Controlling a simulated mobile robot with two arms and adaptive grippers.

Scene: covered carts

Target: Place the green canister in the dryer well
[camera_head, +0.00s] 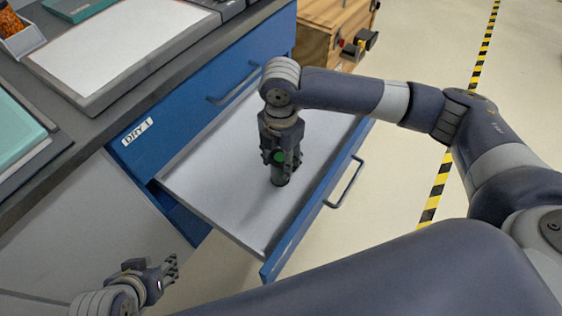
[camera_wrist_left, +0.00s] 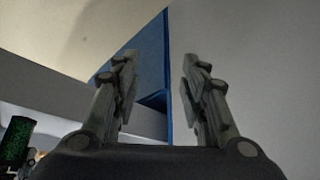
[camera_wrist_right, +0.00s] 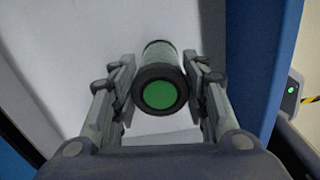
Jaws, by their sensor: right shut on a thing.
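My right gripper (camera_head: 281,158) is shut on a dark canister with a green end (camera_wrist_right: 160,94), pointing down inside the open blue drawer labelled DRY 1 (camera_head: 215,165). The canister's green part (camera_head: 279,156) shows between the fingers, and its dark lower end shows below them. It looks roughly upright over the pale drawer floor; I cannot tell whether it touches. My left gripper (camera_head: 172,269) is open and empty, left of the drawer; its spread fingers show in the left wrist view (camera_wrist_left: 160,85). No separate dryer well can be made out.
The dark counter (camera_head: 95,120) above the drawer holds a white-topped tray (camera_head: 110,55) and a teal-topped item (camera_head: 15,135). A wooden cabinet (camera_head: 325,30) stands behind. A green speckled cylinder (camera_wrist_left: 17,140) shows at the left wrist view's edge. Most of the drawer floor is bare.

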